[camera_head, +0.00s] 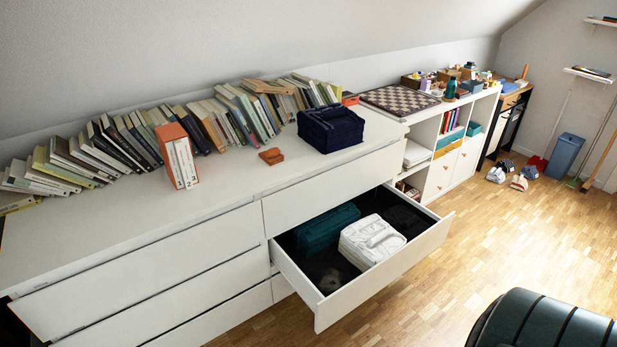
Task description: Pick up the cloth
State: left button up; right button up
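A dark navy folded cloth (330,127) lies on top of the white dresser, towards its right end. Three more folded cloths lie in the open drawer (391,269): a teal one (327,229) at the back left, a white one (371,241) in the middle and a black one (408,221) at the right. The pictures do not show which cloth is meant. A small greyish item (330,281) lies in the drawer's front left part; I cannot tell what it is. Neither of my grippers is in view.
The dresser top (110,243) is bare towards the front. Books (240,112) line the wall, with an orange-white book block (177,155) in front. A checkered board (399,99) lies right of the navy cloth. A dark ribbed shape (545,322) fills the bottom right corner.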

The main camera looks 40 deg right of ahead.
aim_at(273, 156)
jog(key=i+l+u, duration=0.15)
jog(key=l, duration=0.25)
jog(key=i+l+u, duration=0.15)
jog(key=l, duration=0.3)
jog(key=l+u, duration=0.15)
jog(key=l, duration=0.25)
jog(key=i, duration=0.05)
